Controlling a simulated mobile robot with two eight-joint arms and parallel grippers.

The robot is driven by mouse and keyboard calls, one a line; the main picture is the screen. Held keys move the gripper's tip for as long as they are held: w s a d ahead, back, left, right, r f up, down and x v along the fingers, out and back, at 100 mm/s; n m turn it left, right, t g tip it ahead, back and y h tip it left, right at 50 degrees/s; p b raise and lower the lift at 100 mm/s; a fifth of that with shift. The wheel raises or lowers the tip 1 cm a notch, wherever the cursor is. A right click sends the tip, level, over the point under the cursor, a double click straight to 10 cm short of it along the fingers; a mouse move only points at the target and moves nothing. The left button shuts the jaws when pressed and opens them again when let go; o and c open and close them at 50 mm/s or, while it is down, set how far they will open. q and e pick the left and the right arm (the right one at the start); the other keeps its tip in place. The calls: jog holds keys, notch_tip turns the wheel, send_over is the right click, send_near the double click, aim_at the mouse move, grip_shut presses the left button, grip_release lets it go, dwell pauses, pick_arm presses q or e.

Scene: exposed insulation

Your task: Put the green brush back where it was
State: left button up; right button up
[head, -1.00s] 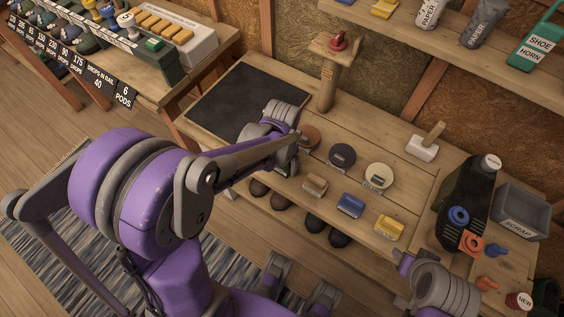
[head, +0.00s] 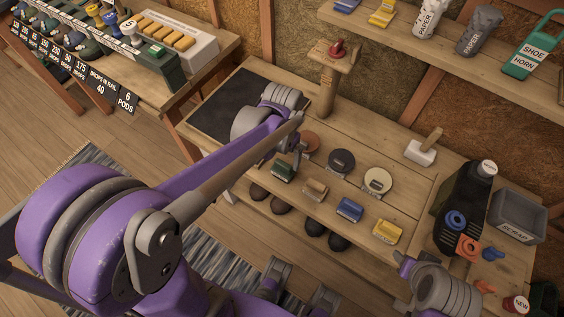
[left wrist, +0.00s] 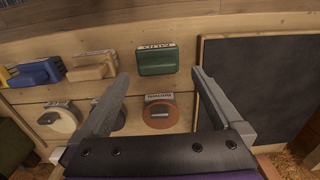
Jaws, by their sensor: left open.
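The green brush (head: 283,170) sits on the workbench at the left end of a row of brushes, left of the tan brush (head: 315,190). In the left wrist view the green brush (left wrist: 156,59) lies just beyond the fingertips, its label upside down. My left gripper (left wrist: 160,76) is open and empty, its fingers apart over the bench. In the head view my left arm hides most of that gripper. Part of my right gripper (head: 408,266) shows at the bottom right; its jaw state is unclear.
Blue (head: 349,209) and yellow (head: 388,231) brushes continue the row. Behind it lie a brown tin (head: 309,141), a black tin (head: 341,160) and a cream tin (head: 378,181). A dark mat (head: 228,103) is at left. A wooden post (head: 329,88) stands at the back.

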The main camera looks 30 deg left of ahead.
aim_at(282, 164)
pick_arm(q)
notch_tip(282, 164, up, 4)
jog(key=shift+s+r+p, duration=0.1)
jog(key=shift+r+p, duration=0.1)
jog(key=shift+p, duration=0.1)
jog(key=s+d+n+t, duration=0.1)
jog(key=s+d+t, duration=0.2)
jog(key=s, duration=0.8)
jog(key=shift+d+f+t, duration=0.15)
jog(key=shift+f+t, duration=0.25)
jog(key=shift+t, duration=0.6)
jog(key=shift+d, duration=0.1)
